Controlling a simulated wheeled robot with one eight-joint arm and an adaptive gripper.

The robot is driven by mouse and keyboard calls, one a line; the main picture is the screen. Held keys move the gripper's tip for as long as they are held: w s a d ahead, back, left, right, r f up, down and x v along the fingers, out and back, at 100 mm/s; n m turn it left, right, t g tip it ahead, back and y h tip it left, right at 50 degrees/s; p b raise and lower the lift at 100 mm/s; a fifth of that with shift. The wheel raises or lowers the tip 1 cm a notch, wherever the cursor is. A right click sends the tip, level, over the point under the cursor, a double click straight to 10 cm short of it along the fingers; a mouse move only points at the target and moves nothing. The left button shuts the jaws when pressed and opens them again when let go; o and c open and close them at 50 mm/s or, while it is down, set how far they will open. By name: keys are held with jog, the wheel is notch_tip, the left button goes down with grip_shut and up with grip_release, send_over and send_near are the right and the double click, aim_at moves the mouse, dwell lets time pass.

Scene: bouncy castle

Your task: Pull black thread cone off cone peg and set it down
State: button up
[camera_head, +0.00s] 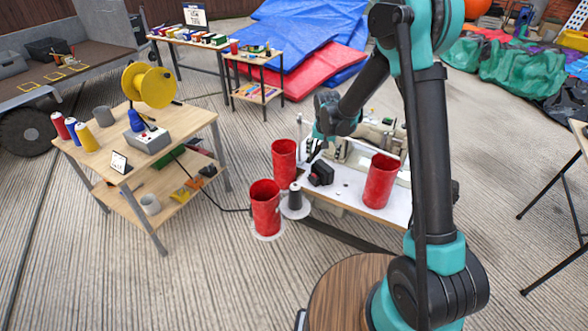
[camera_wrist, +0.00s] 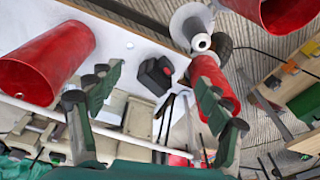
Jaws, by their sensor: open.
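The black thread cone (camera_head: 295,196) stands upright on a white round base at the left end of the sewing table in the head view. In the wrist view the cone (camera_wrist: 194,29) is near the top, with its pale tip toward me and the white disc behind it. The peg inside is mostly hidden. My gripper (camera_head: 316,146) hangs above the table's left part, behind the cone in the head view. In the wrist view my gripper (camera_wrist: 158,85) has its fingers spread apart, with nothing held between them. The cone lies beyond the fingertips.
Red cylinders stand near the cone: one in front-left (camera_head: 265,208), one behind (camera_head: 284,161), one on the table's right (camera_head: 380,182). A small black box (camera_head: 321,173) sits on the white tabletop (camera_head: 338,194), with a sewing machine behind. A wooden workbench (camera_head: 140,150) is left.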

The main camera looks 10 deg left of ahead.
send_near(295, 185)
jog(key=shift+g, duration=0.3)
jog(key=f, duration=0.9)
jog(key=w+f, duration=0.1)
jog(key=f, duration=0.4)
jog(key=shift+r, duration=0.1)
jog(key=c, duration=1.5)
jog(key=shift+o, duration=0.2)
jog(key=shift+r, duration=1.65)
jog(key=shift+r, duration=0.3)
jog(key=shift+r, duration=0.35)
jog(key=shift+r, duration=0.35)
